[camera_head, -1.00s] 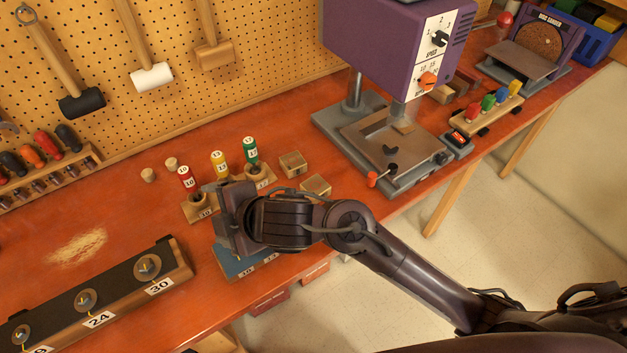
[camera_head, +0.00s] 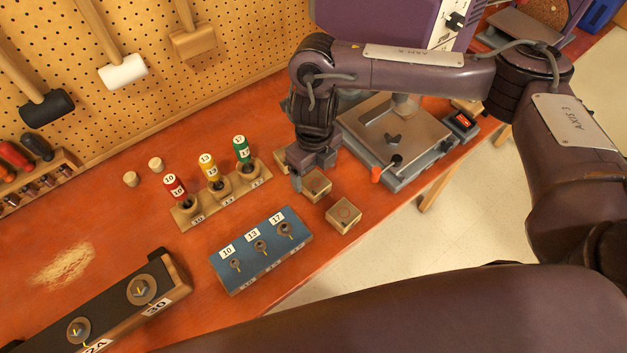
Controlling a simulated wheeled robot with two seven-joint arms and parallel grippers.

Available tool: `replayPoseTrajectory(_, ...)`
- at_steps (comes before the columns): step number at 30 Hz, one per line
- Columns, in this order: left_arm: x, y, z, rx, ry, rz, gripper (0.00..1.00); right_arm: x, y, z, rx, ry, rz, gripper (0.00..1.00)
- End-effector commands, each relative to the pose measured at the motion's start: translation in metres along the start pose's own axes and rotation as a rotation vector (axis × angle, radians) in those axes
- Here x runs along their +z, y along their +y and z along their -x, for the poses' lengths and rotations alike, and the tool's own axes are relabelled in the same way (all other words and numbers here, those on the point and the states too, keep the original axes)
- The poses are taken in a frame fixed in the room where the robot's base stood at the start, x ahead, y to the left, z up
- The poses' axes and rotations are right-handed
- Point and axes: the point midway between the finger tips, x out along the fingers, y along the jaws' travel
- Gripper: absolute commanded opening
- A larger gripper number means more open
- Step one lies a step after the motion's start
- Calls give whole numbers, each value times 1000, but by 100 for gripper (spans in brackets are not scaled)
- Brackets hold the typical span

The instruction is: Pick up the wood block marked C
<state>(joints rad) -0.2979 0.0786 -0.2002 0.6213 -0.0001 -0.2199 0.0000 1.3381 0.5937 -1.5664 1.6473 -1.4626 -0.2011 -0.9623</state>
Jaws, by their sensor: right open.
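My left gripper is not in view.
A wooden stand (camera_head: 225,200) with red, yellow and green numbered handles stands left of the gripper. A blue numbered block (camera_head: 262,250) lies in front of it. The drill press base (camera_head: 395,137) is close on the right. The bench's front edge runs close to the nearer block.

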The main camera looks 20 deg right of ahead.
Motion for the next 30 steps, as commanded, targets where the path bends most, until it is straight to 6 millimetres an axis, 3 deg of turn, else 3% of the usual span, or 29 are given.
replayPoseTrajectory(8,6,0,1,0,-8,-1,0,1,-1,-22,5,1,-3,78)
replayPoseTrajectory(15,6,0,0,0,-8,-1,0,3,-4,-55,5,1,-3,78)
replayPoseTrajectory(26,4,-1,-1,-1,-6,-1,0,4,-5,-62,2,-4,-1,78)
replayPoseTrajectory(30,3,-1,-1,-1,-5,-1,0,4,-5,-62,2,-4,-1,60)
